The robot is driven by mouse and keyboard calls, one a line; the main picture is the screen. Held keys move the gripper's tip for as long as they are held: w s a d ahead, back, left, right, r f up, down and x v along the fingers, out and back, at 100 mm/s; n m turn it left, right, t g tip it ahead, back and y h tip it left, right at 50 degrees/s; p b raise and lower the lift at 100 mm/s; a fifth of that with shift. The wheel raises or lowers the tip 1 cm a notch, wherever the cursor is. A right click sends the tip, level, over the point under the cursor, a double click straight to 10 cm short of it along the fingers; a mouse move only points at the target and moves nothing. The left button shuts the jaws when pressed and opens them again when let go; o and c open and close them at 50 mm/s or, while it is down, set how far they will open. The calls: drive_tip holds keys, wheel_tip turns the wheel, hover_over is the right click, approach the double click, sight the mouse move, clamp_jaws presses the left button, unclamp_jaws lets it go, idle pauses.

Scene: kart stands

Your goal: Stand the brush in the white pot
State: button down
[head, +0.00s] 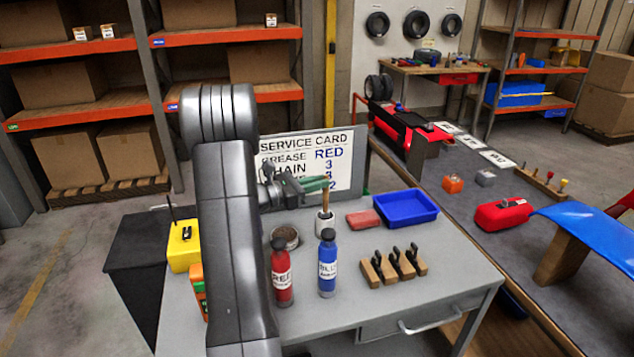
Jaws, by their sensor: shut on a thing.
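My gripper (322,184), with greenish fingers, reaches in from the left above the grey table. It is shut on the upper part of the brush, whose tan handle (325,200) hangs upright below the fingers. The white pot (325,224) stands on the table directly under the gripper. The brush's lower end runs down to the pot's mouth and looks to be inside it. The pot's inside and the brush's lower end are hidden, so I cannot tell whether it touches the bottom.
A red bottle (282,275) and a blue bottle (327,268) stand in front of the pot. A round tin (285,236) is to its left. A reddish block (363,218) and a blue tray (408,208) are to its right. A service card board (340,150) stands behind.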

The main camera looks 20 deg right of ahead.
drive_tip(key=c, duration=1.3)
unclamp_jaws()
drive_tip(key=shift+c, duration=0.2)
drive_tip(key=s+a+b, duration=0.1)
drive_tip(key=a+b, duration=0.1)
drive_tip(key=a, duration=1.1)
drive_tip(key=shift+s+a+f, duration=0.2)
drive_tip(key=shift+a, duration=0.2)
drive_tip(key=shift+d, duration=0.1)
drive_tip(key=w+d+r+p, duration=0.1)
drive_tip(key=d+r+p, duration=0.1)
drive_tip(key=d, duration=1.1)
drive_tip(key=shift+w+d+p, duration=0.2)
drive_tip(key=shift+d+p, duration=0.1)
drive_tip(key=shift+p, duration=0.35)
